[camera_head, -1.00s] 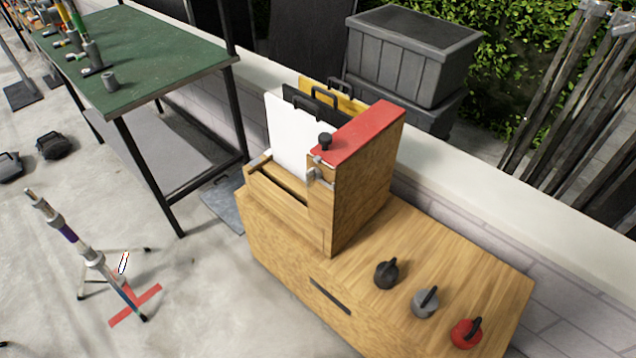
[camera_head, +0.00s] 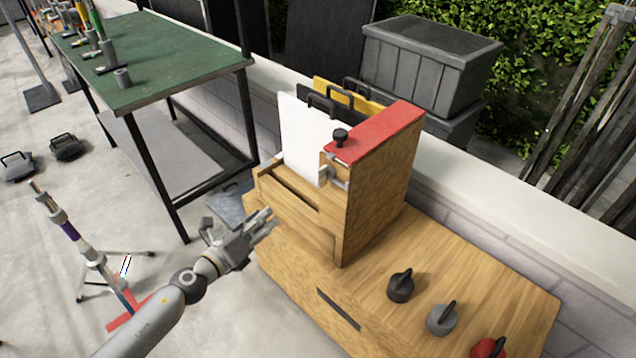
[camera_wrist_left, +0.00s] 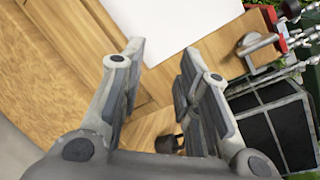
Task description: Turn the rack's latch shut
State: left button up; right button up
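The wooden rack (camera_head: 380,190) with a red top stands on a wooden cabinet. It holds a white panel (camera_head: 305,140), a black panel and a yellow panel upright. A grey metal latch piece (camera_head: 333,176) sits on the rack's near upper corner, below a black knob (camera_head: 340,136). In the left wrist view the latch (camera_wrist_left: 258,44) is at upper right, beside the white panel (camera_wrist_left: 185,22). My left gripper (camera_head: 266,222) is in front of the rack, lower than the latch and apart from it. Its fingers (camera_wrist_left: 162,62) are open and empty. My right gripper is not in view.
Black, grey and red handled knobs (camera_head: 440,319) stand on the cabinet top (camera_head: 470,270). A green-topped table (camera_head: 150,60) is at left, a tripod stand (camera_head: 85,245) on the floor. Grey bins (camera_head: 430,65) stand behind the rack.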

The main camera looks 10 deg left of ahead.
aim_at(318, 174)
pick_arm(q)
jog(key=s+d+r+m+h+b, duration=0.1)
jog(key=d+r+m+h, duration=0.15)
jog(key=r+m, duration=0.3)
jog(key=s+d+r+m+h, duration=0.1)
jog(key=d+r+m+h, duration=0.1)
jog(key=d+r+m, duration=0.3)
jog(key=x, duration=0.6)
jog(key=p+x, duration=0.1)
jog(key=x, duration=0.3)
jog(key=shift+w+a+r, duration=0.15)
jog(key=shift+w+a, duration=0.2)
jog(key=shift+c, duration=0.5)
grip_shut()
